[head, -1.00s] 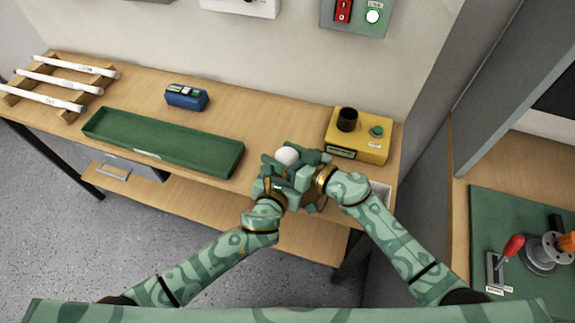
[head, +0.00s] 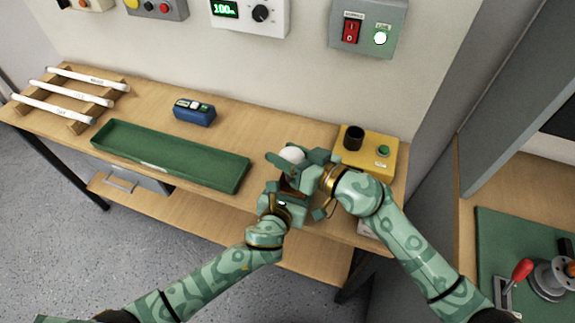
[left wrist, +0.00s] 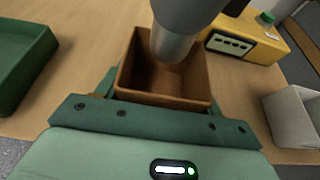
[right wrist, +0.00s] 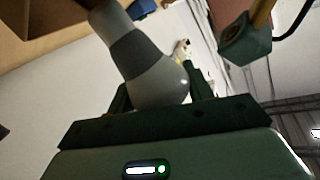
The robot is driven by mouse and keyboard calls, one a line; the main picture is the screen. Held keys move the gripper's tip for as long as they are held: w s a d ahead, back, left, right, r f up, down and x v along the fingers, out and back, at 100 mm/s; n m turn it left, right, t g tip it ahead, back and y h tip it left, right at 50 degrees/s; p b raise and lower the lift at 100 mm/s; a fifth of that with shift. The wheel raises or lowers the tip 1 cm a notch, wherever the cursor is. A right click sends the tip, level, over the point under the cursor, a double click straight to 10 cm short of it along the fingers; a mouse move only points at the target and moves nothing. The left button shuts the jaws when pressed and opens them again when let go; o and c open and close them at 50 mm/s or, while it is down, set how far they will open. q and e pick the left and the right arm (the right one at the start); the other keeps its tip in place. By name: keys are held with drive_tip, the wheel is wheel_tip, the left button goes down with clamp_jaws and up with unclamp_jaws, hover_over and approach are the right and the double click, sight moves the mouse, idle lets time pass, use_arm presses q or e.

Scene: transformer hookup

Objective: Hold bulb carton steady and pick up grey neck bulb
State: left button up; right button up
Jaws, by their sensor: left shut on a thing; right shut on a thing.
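The bulb carton (left wrist: 160,98) is an open brown box in the left wrist view, upright between the fingers of my left gripper (head: 287,190), which is shut on its sides. My right gripper (head: 303,165) is shut on the grey neck bulb (head: 291,154), just above the carton. The bulb's grey neck (right wrist: 136,45) and pale glass (right wrist: 158,85) show in the right wrist view. In the left wrist view, the bulb (left wrist: 178,40) points neck down over the carton's opening. I cannot tell if its tip is still inside the walls.
A yellow box (head: 369,153) with a black socket and green button stands right of the grippers. A long green tray (head: 170,160) and a blue device (head: 194,113) lie left. White tubes rest on a wooden rack (head: 72,98). A pale open bin (left wrist: 290,118) is at right.

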drive_tip(key=shift+r, duration=1.35)
use_arm(q)
drive_tip(key=o, duration=1)
